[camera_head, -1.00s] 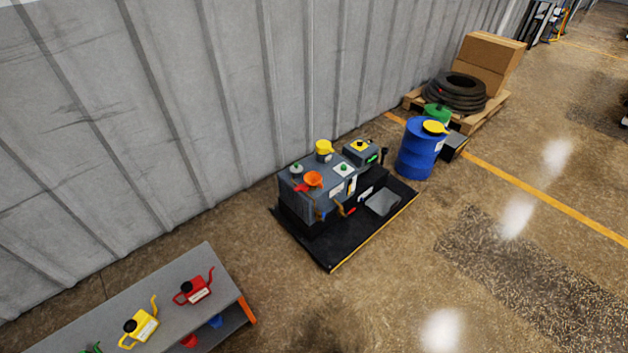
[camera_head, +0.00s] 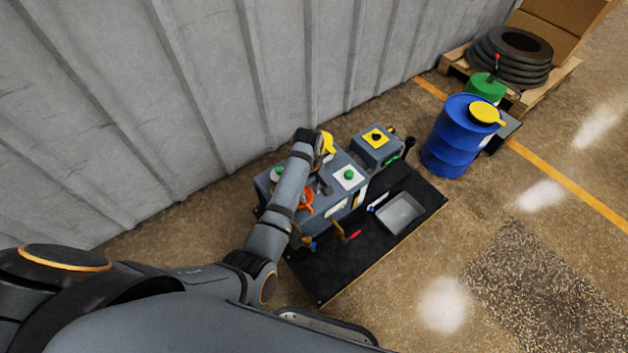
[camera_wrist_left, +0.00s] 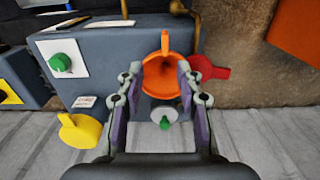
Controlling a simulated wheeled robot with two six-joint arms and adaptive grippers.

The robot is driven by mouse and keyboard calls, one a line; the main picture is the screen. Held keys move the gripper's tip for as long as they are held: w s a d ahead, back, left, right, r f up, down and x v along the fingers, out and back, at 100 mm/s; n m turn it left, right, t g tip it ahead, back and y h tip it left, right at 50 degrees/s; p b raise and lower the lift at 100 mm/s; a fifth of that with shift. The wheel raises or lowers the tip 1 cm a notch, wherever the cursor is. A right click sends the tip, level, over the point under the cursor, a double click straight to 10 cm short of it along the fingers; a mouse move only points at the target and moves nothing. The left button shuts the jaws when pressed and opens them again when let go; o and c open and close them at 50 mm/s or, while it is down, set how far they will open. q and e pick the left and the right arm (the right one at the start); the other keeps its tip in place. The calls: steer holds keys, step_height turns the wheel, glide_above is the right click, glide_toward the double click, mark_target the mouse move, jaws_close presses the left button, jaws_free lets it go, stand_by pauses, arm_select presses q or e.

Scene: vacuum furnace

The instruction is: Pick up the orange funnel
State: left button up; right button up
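The orange funnel (camera_head: 306,199) sits on top of the grey machine (camera_head: 333,207), partly hidden behind my left arm in the head view. In the left wrist view the funnel (camera_wrist_left: 162,76) shows its round mouth, with its narrow handle pointing up the picture. My left gripper (camera_head: 324,184) is over the machine top. In the left wrist view its fingers (camera_wrist_left: 158,74) are open, one on each side of the funnel. The right finger looks very close to the rim; I cannot tell whether it touches. My right gripper is not in view.
A red object (camera_wrist_left: 209,69) lies right beside the funnel. A green-knobbed lid (camera_wrist_left: 164,117) and a yellow container (camera_wrist_left: 80,130) are close by. The corrugated wall (camera_head: 200,90) stands behind the machine. A blue drum (camera_head: 457,140) is to the right; open floor lies in front.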

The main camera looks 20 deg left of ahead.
mark_target(309, 207)
arm_select(q)
steer(key=shift+s, duration=0.35)
steer(key=f+b, duration=0.1)
steer(key=f, duration=0.4)
steer(key=shift+s+f, duration=0.1)
steer(key=shift+s, duration=0.1)
step_height(309, 207, down, 4)
steer(key=shift+f+b, duration=0.15)
steer(key=shift+b, duration=0.9)
steer(key=shift+f, duration=0.3)
steer(key=shift+r, duration=0.1)
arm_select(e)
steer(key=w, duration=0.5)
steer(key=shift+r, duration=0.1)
arm_select(q)
steer(key=shift+c, duration=0.4)
jaws_close()
